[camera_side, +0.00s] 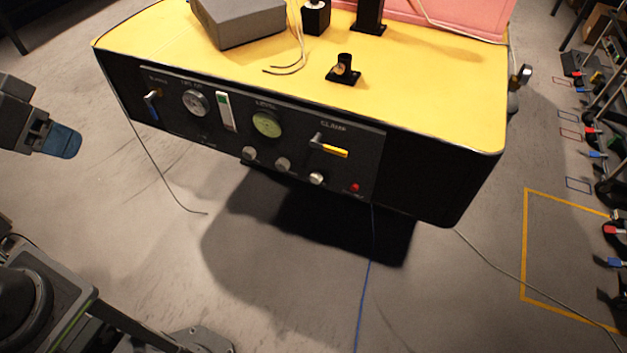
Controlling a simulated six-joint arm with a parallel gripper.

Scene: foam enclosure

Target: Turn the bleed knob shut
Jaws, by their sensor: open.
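A black control panel (215,135) is on the front of a yellow-topped bench. Three silver knobs sit along its lower part: a left one (249,153), a middle one (283,164) and a right one (317,178). Their small labels are not readable, so I cannot tell which is the bleed knob or how far it is turned. My gripper (62,141), with blue fingertips, is at the left edge. It is open and empty, left of the panel and apart from it.
The panel also carries a blue-tipped lever (152,103), a white gauge (194,103), a green gauge (267,124), a yellow-handled lever (330,147) and a red button (354,187). The yellow bench top (430,95) holds a grey block (240,22). Cables hang below. Floor before the panel is mostly open.

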